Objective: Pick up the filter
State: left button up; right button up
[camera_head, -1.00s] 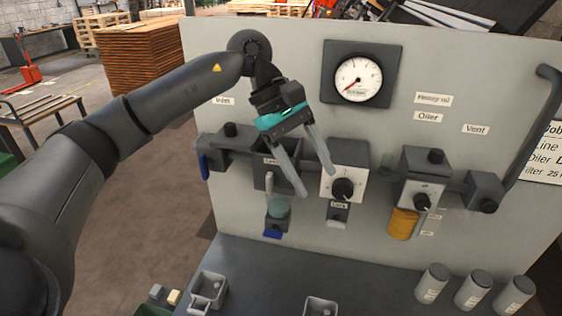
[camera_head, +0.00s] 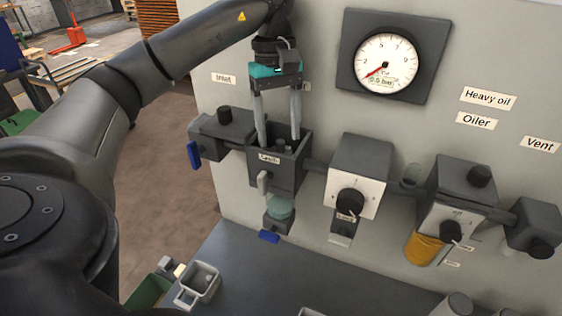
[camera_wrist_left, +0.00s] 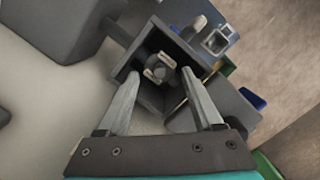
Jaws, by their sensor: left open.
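In the wrist view, a dark round piece with pale tabs (camera_wrist_left: 160,68) sits down inside an open-topped dark housing; it looks like the filter. In the head view the housing (camera_head: 287,176) is the box with a label on its front, mounted on the panel; its inside is mostly hidden there. My left gripper (camera_head: 279,142) points down at the housing's open top, its fingers apart and empty. In the wrist view its fingertips (camera_wrist_left: 158,75) are on either side of the round piece, not visibly touching it. My right gripper is not in view.
The panel (camera_head: 320,100) stands right behind the gripper. An inlet valve block (camera_head: 226,133) is left of the housing, a regulator with a knob (camera_head: 358,175) right of it. A teal bowl (camera_head: 280,207) hangs below. A pressure gauge (camera_head: 387,62) is up and right.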

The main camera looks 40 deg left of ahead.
aim_at(280, 141)
pick_arm(q)
jog(key=shift+f, duration=0.4)
jog(key=shift+s+d+f, duration=0.1)
jog(key=shift+f, duration=0.4)
jog(key=f, duration=0.1)
jog(key=f+p, duration=0.1)
jog(key=f, duration=0.1)
jog(key=shift+s+d+f, duration=0.15)
jog(key=shift+d+f, duration=0.1)
jog(key=shift+d, duration=0.05)
jog(key=shift+f, duration=0.5)
jog(key=shift+c, duration=0.6)
jog(key=c, duration=0.9)
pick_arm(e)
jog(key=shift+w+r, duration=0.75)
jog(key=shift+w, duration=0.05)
